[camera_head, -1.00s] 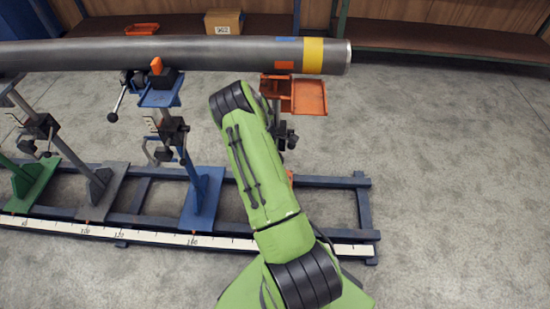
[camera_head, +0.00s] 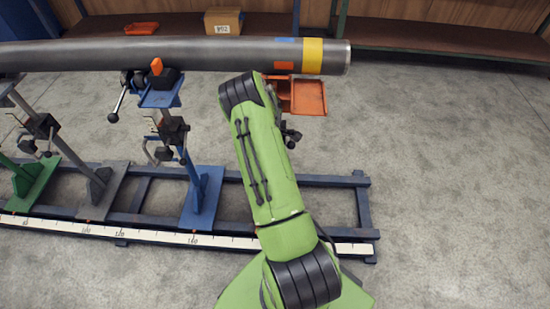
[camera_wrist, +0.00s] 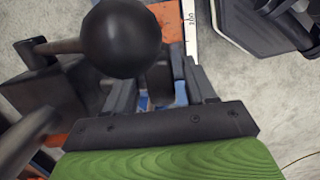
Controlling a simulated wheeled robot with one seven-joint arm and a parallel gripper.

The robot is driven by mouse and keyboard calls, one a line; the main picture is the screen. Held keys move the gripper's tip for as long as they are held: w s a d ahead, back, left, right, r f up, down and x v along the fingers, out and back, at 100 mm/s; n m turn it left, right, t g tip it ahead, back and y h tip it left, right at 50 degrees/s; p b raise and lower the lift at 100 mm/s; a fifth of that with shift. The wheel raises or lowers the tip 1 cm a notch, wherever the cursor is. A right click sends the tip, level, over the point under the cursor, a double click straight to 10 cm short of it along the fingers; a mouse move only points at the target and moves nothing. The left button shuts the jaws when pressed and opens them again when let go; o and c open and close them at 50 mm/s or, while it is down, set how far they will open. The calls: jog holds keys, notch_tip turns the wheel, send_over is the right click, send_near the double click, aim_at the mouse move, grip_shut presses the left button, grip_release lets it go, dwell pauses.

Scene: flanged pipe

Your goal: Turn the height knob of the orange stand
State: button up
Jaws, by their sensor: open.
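The orange stand (camera_head: 310,97) is at the right end of the rail in the head view, its flat top under the pipe's end. My green arm covers most of its post. Dark knob parts (camera_head: 291,135) of the stand show just right of my arm. In the wrist view a round black ball knob (camera_wrist: 120,38) on a grey rod is large and close to the camera. My gripper (camera_wrist: 160,85) has its dark fingers apart, beyond and below the ball in the picture. A dark block shows between the fingers; contact cannot be told. The head view hides my gripper.
The grey pipe (camera_head: 180,54) with a yellow band runs across the back. The blue stand (camera_head: 203,195) stands left of my arm on the rail (camera_head: 361,210), with grey and green stands farther left. A ruler strip (camera_head: 130,234) lies along the front. The floor on the right is clear.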

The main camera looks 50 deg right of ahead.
jog(key=r, duration=0.3)
jog(key=r+p, duration=0.1)
jog(key=r, duration=0.2)
jog(key=w+r+p, duration=0.1)
jog(key=r, duration=0.3)
jog(key=shift+a, duration=0.4)
jog(key=shift+f, duration=0.1)
jog(key=shift+w+a+f+g+h+b, duration=0.55)
jog(key=shift+w+g+h, duration=0.15)
jog(key=shift+g, duration=0.1)
jog(key=shift+g+h, duration=0.3)
jog(key=shift+g, duration=0.1)
jog(key=b+x, duration=0.4)
jog(key=x, duration=0.7)
jog(key=shift+f, duration=0.35)
